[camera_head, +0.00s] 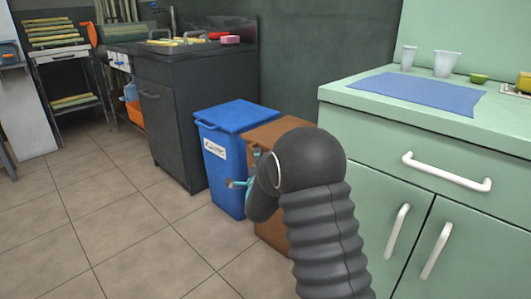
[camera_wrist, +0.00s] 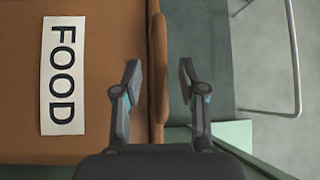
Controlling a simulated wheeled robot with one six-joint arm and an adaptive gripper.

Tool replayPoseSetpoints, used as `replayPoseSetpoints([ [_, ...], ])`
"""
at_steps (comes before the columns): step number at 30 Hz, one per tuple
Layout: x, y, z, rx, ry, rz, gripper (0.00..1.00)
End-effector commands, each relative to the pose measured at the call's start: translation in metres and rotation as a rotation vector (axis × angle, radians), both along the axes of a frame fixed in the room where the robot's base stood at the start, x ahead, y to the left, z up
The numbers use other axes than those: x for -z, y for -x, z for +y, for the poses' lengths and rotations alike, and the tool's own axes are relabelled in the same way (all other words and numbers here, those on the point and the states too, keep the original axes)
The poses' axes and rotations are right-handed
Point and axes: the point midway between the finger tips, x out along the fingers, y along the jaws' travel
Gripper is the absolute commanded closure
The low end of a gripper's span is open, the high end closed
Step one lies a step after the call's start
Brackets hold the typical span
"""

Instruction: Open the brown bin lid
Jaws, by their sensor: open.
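The brown bin (camera_head: 270,233) stands between a blue bin and the green cabinet, partly hidden behind my arm. Its brown lid (camera_head: 275,130) looks closed. In the wrist view the bin's brown face (camera_wrist: 100,75) fills the left side, with a white label reading FOOD (camera_wrist: 58,75). The rounded lid edge (camera_wrist: 158,60) runs down the picture between my fingers. My gripper (camera_wrist: 159,80) is open, one finger on each side of that edge in the picture; contact cannot be told. In the head view my gripper (camera_head: 236,184) is mostly hidden by my wrist, in front of the bins.
The blue bin (camera_head: 222,165) stands close on the left. The green cabinet (camera_head: 430,225) with white handles is close on the right. A dark counter (camera_head: 180,115) is behind left. Tiled floor (camera_head: 130,220) is clear at front left. Thin metal bars (camera_wrist: 295,60) show in the wrist view.

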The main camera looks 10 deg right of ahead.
Motion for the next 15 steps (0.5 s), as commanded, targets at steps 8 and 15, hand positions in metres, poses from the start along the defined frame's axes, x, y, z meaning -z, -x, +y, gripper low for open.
replayPoseSetpoints([
  [8, -0.004, -0.032, -0.005, 0.0, 0.001, 0.0, 0.59],
  [15, -0.005, -0.038, -0.006, 0.0, 0.002, 0.0, 0.59],
])
